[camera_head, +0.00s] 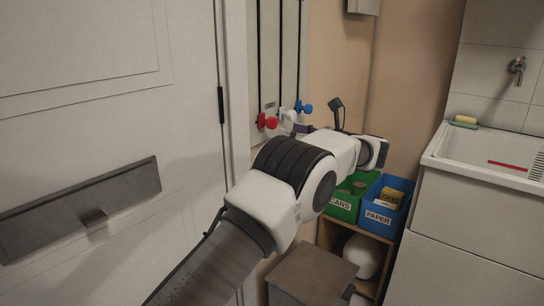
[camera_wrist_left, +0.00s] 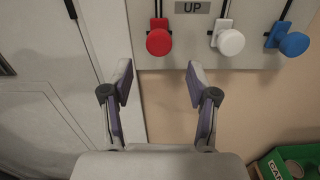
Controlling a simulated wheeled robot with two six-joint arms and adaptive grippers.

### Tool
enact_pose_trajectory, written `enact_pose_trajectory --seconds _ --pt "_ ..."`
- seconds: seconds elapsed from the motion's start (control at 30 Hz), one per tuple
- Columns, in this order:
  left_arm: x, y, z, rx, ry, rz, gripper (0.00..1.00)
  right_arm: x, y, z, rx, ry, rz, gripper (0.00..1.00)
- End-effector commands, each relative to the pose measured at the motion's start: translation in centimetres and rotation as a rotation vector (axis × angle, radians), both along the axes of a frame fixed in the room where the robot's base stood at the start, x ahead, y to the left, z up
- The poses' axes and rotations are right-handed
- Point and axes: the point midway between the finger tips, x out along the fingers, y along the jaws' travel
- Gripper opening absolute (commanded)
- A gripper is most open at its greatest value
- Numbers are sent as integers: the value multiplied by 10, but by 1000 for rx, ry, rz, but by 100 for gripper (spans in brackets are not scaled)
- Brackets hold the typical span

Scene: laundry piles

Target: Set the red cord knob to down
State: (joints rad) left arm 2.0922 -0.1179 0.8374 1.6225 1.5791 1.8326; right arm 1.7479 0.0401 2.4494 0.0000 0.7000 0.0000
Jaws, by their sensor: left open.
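The red cord knob (camera_head: 267,122) is on a pale wall panel, at the lower part of a dark vertical cord. In the left wrist view the red knob (camera_wrist_left: 159,42) sits just beyond the gap between my fingers, left of a grey plate reading UP (camera_wrist_left: 192,7). My left gripper (camera_wrist_left: 160,82) is open and empty, with its fingers spread below the knob in that picture and not seen touching it. In the head view my arm hides most of the left gripper (camera_head: 303,128). My right gripper is not in view.
A white knob (camera_wrist_left: 231,42) and a blue knob (camera_wrist_left: 294,44) hang right of the red one. A white door (camera_head: 110,120) stands at left. Below are a green CANS bin (camera_head: 342,204), a blue PAPER bin (camera_head: 376,218) and a sink cabinet (camera_head: 465,235) at right.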

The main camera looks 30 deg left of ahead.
Motion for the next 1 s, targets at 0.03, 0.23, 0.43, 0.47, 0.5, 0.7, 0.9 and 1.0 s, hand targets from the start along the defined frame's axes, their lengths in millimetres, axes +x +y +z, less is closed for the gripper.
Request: enact_pose_trajectory --seconds 0.03,0.23,0.43,0.47,0.5,0.7,0.9,1.0 --pt "-1 -3 -1 -11 -38 2 59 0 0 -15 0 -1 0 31" --pt "0 11 12 -20 -62 3 59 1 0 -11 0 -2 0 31" --pt "2 51 12 -18 -59 3 59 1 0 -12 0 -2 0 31" --pt "3 56 12 -18 -59 3 59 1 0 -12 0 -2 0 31" --pt "4 62 12 -19 -59 2 59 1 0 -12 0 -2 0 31" --pt "5 74 12 -16 -56 0 59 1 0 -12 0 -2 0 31" --pt "5 73 12 -16 -56 0 41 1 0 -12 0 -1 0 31" --pt "5 73 12 -16 -56 0 6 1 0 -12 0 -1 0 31"
